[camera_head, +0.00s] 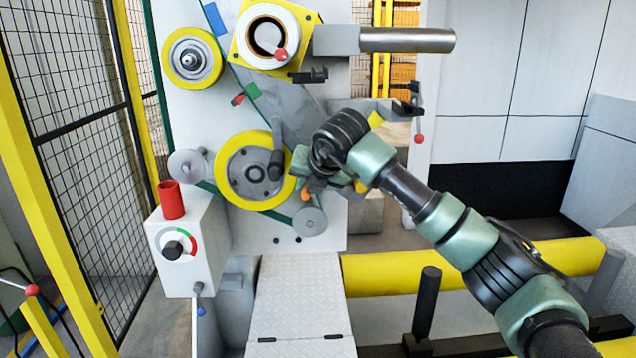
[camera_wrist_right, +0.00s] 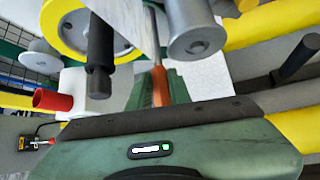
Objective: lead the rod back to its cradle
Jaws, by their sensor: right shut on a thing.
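My right gripper (camera_head: 311,184) is beside the lower yellow-rimmed wheel, on its right. The right wrist view shows its green fingers (camera_wrist_right: 158,92) closed around the orange grip of a thin rod (camera_wrist_right: 158,84). The rod's grey shaft runs up and away from the fingers. In the head view only a small orange part of the rod (camera_head: 306,195) shows; the gripper hides the rest. A black bracket (camera_head: 309,76) sits below the upper spool, and another dark bracket (camera_head: 406,109) stands on the right arm of the machine. I cannot tell which is the cradle. My left gripper is not in view.
The lower wheel (camera_head: 234,176) carries a dark handle (camera_wrist_right: 101,52) close to my fingers. A grey roller (camera_wrist_right: 196,40) is just right of the rod. A metal bar (camera_head: 405,40) juts out at upper right. A control box (camera_head: 185,270) stands at left.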

